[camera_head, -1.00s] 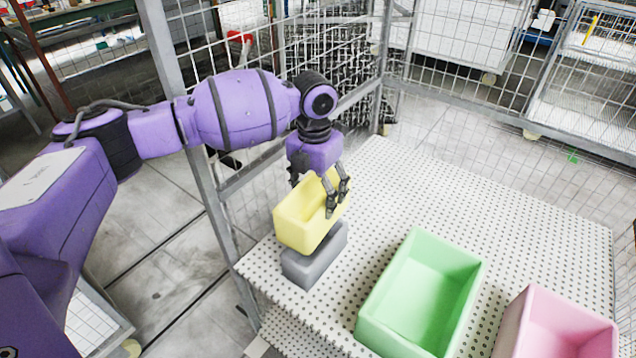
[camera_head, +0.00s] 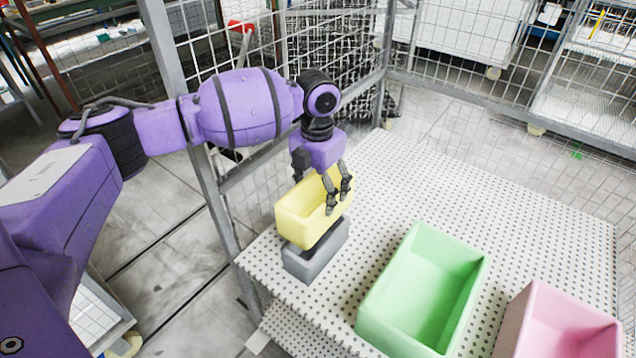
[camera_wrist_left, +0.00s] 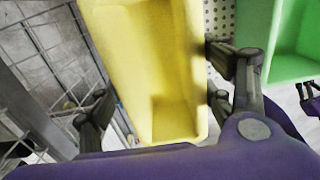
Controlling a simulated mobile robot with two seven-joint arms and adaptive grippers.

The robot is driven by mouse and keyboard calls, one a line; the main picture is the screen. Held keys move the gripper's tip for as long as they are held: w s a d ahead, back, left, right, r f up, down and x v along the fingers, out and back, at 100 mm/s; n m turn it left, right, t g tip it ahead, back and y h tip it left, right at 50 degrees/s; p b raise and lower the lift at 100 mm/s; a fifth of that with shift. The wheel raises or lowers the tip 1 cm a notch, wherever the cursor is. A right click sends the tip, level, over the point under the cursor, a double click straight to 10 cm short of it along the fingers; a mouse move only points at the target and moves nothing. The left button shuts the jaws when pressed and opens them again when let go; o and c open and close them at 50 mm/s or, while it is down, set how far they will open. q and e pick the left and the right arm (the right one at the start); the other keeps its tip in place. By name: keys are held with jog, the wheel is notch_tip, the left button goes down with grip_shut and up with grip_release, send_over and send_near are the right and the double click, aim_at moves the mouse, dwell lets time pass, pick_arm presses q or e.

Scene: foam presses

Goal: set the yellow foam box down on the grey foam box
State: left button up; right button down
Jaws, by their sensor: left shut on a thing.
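The yellow foam box (camera_head: 298,226) is an open-topped box in my left gripper (camera_head: 324,193). The gripper is shut on it from above, with dark fingers at its sides. In the left wrist view the yellow box (camera_wrist_left: 152,70) fills the middle between the fingers (camera_wrist_left: 168,98). The grey foam box (camera_head: 316,262) sits on the white perforated table, directly below the yellow box. The yellow box hides most of the grey box's top. A dark strip shows between them at the left; I cannot tell whether they touch.
A green open box (camera_head: 372,318) stands to the right on the white perforated table (camera_head: 520,215), and a pink open box (camera_head: 512,322) is beyond it. Wire-mesh fencing (camera_head: 270,180) runs close behind my left arm. The table's far middle is clear.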

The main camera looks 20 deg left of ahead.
pick_arm(q)
jog(key=shift+f+b, duration=0.4)
jog(key=shift+f, duration=1.5)
jog(key=shift+f+b, duration=0.3)
jog(key=shift+f, duration=0.85)
pick_arm(e)
jog(key=shift+d+f, duration=0.45)
jog(key=shift+f, duration=0.1)
jog(key=shift+w+a, duration=0.1)
pick_arm(q)
jog(key=o, duration=1.1)
pick_arm(e)
jog(key=shift+a, duration=0.15)
